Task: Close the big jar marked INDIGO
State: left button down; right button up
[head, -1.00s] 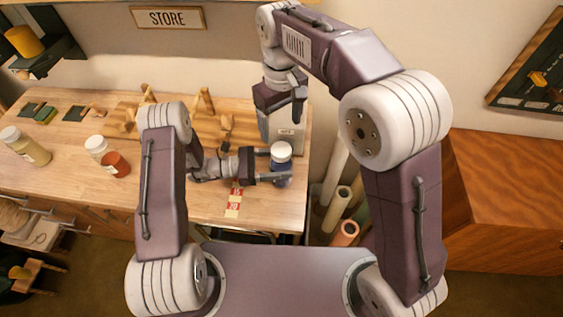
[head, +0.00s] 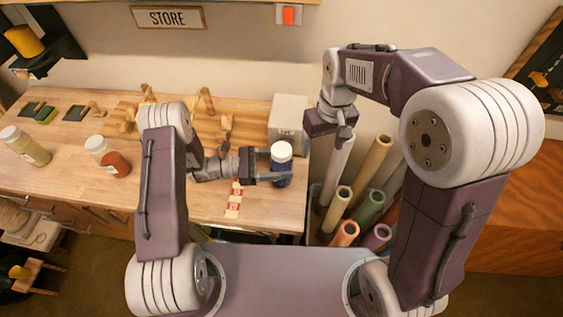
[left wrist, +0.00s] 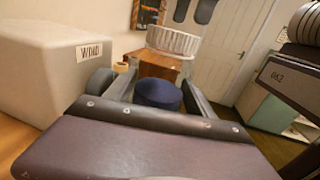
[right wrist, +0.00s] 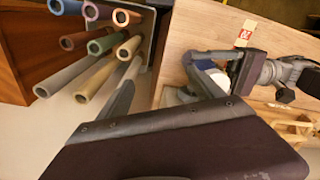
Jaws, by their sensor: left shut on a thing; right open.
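A jar with blue contents (head: 280,179) stands upright near the right end of the table, with a white lid (head: 281,151) on top. I cannot read its label or tell how tight the lid sits. My left gripper (head: 268,178) is shut around the jar's body from the left. In the left wrist view the blue contents (left wrist: 158,93) show between the fingers, with the ribbed white lid (left wrist: 173,40) above. My right gripper (head: 343,140) is open and empty, right of the jar and above the rolls. In the right wrist view a finger partly hides the jar.
A pale box (head: 288,125) stands behind the jar. Several coloured rolls (head: 370,205) stand in a bin off the table's right edge. Farther left are an orange-red jar (head: 115,163), a yellowish jar (head: 30,150) and a wooden rack (head: 120,115). The front of the table is mostly clear.

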pick_arm(q)
jog(key=shift+r, duration=0.1)
pick_arm(e)
jog(key=s+d+f+m, duration=0.4)
jog(key=s+d+f, duration=0.4)
jog(key=s, duration=0.3)
jog(key=shift+d+t, duration=0.3)
jog(key=shift+d, duration=0.25)
jog(key=shift+f, duration=0.1)
